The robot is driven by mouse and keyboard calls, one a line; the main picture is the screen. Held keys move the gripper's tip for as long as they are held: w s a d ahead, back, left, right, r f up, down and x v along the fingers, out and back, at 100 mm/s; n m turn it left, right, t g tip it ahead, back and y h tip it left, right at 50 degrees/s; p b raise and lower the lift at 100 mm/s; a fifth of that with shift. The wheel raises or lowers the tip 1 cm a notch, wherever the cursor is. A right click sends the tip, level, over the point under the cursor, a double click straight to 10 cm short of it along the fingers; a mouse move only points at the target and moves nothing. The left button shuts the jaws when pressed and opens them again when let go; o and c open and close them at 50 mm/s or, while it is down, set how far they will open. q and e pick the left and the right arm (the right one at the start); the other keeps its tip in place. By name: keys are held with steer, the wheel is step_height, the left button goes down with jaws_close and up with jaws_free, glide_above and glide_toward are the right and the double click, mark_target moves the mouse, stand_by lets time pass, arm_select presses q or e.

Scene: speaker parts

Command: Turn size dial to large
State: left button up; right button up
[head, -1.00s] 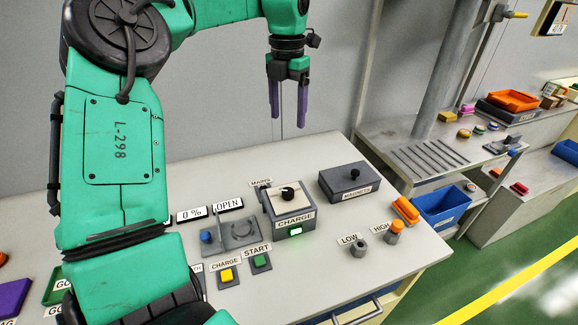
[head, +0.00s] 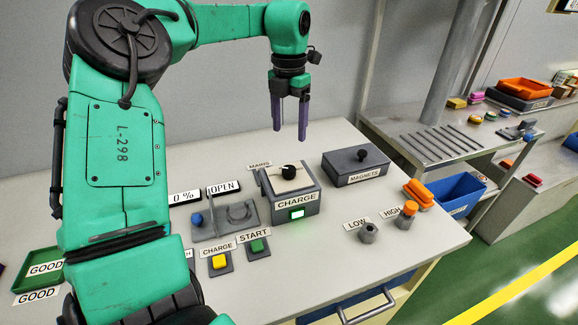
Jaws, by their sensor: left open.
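No dial marked "size" can be read in the head view. A dial with a black knob (head: 288,171) sits on top of a grey box (head: 284,212) labelled "CHARGE", with a lit green light on its front. A "MAINS" label is behind it. My left gripper (head: 290,134) has purple fingers pointing down, open and empty. In the picture it is just above the black knob and apart from it; its exact depth is hard to tell. My right gripper is not in view.
A grey "MAGNETS" box (head: 355,166) with a black knob stands right of the dial box. "LOW" (head: 369,233) and orange "HIGH" (head: 407,214) posts stand front right. Yellow (head: 219,262) and green (head: 257,246) buttons are front left. A blue bin (head: 459,195) is beyond the table's right edge.

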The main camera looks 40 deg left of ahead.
mark_target(289, 168)
arm_select(q)
step_height(289, 168, down, 12)
steer(key=shift+r+p, duration=0.1)
steer(key=shift+p, duration=0.4)
steer(key=shift+w+a, duration=0.1)
jaws_close()
